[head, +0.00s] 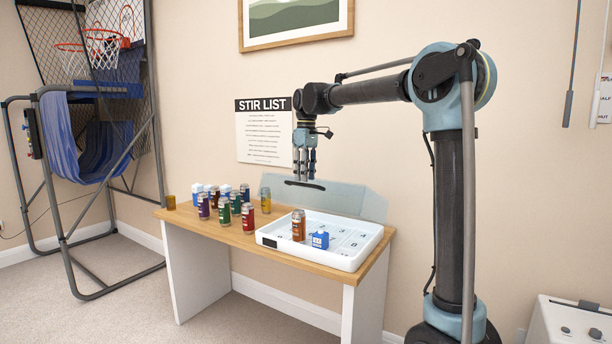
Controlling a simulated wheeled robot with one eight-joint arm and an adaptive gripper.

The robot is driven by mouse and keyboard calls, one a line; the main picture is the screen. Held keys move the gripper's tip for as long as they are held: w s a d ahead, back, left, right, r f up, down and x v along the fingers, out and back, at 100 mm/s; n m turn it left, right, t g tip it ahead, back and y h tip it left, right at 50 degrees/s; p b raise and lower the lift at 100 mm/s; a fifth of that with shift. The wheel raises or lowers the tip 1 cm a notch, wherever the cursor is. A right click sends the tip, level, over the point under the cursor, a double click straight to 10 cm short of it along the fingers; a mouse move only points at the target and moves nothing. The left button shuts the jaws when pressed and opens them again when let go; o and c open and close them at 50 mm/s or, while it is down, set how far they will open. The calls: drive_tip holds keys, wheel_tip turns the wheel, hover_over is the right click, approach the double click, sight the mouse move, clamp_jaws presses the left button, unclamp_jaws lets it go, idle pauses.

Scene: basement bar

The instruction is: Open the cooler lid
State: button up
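A shallow white cooler box (275,243) sits on the wooden table, with a marked grid on its inside floor. Its translucent lid (345,198) stands raised along the box's back edge, so the inside shows. A dark handle (304,184) runs along the lid's upper edge. My gripper (304,175) points down just above or behind this handle; I cannot tell whether it touches. Its fingers look close together, too small to tell open or shut.
A beige wall with a sign (264,130) is close behind. A basketball game frame (100,170) stands at left. A white appliance (570,325) is at lower right.

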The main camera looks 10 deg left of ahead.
drive_tip(key=shift+s+r, duration=0.55)
drive_tip(key=shift+s, duration=0.2)
drive_tip(key=w+d+r, duration=0.1)
drive_tip(key=w+r, duration=0.1)
drive_tip(key=r, duration=0.7)
drive_tip(key=w+r, duration=0.2)
drive_tip(key=r, duration=0.8)
drive_tip(key=shift+w+d+r, duration=0.15)
drive_tip(key=shift+d, duration=0.2)
idle(1.0)
drive_tip(key=shift+d, duration=0.1)
idle(0.4)
